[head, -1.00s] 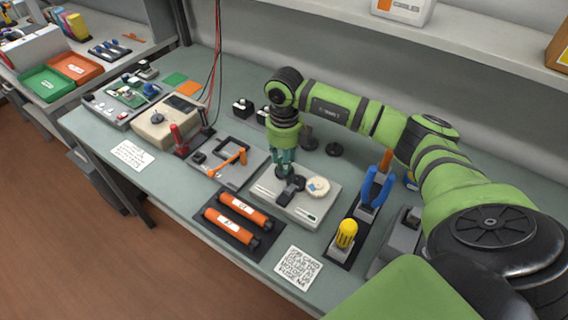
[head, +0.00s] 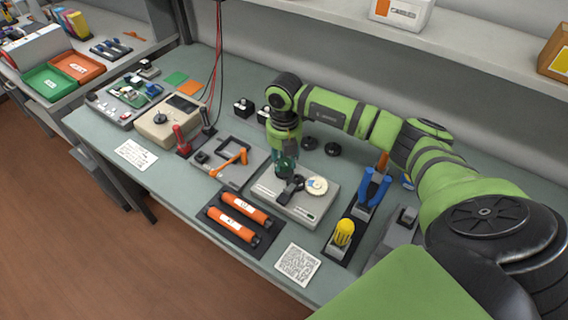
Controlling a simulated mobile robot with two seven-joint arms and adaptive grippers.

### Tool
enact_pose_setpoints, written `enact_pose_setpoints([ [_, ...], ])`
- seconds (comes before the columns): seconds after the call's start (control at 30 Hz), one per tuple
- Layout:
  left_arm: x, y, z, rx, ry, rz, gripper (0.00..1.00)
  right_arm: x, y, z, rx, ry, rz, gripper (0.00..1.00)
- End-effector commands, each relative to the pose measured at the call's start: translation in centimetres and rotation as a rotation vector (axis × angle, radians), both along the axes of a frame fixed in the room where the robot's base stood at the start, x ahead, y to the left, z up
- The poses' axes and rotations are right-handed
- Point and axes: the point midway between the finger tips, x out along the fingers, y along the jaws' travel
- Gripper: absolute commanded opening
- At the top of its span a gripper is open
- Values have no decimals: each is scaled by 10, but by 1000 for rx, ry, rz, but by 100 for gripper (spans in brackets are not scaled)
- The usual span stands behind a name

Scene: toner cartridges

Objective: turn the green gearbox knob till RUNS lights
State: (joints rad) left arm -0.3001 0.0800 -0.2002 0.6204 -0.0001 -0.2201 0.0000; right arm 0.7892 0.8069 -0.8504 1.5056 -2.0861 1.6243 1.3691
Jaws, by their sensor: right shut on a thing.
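The gearbox unit (head: 272,198) is a flat light-grey box on the bench, with a black lever-like part (head: 291,190) and a cream dial (head: 317,186) on top. My right gripper (head: 286,174) points straight down at the back left of this box, just behind the black part. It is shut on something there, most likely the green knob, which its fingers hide. A small dark green mark (head: 311,217) shows on the box's front edge; I cannot read any RUNS label or tell whether a lamp is lit. My left gripper is not in view.
Two orange cartridges (head: 240,222) lie in a black tray in front. A plate with an orange crank (head: 232,160) is to the left. A shelf (head: 460,50) runs above the back.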

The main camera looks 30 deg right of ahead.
Motion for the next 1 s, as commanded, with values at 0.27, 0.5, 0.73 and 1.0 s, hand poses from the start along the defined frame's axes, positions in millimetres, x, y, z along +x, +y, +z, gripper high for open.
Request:
enact_pose_setpoints([
  [0.27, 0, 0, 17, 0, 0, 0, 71, -1, 1, 1, 1, 6, -296, 14],
  [0.5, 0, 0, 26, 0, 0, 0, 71, -1, 1, 0, 1, 4, -497, 14],
  [0.73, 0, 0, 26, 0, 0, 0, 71, -1, 1, -2, 1, 4, -533, 14],
  [1.0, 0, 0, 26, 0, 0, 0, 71, -1, 1, -1, 1, 3, -531, 59],
])
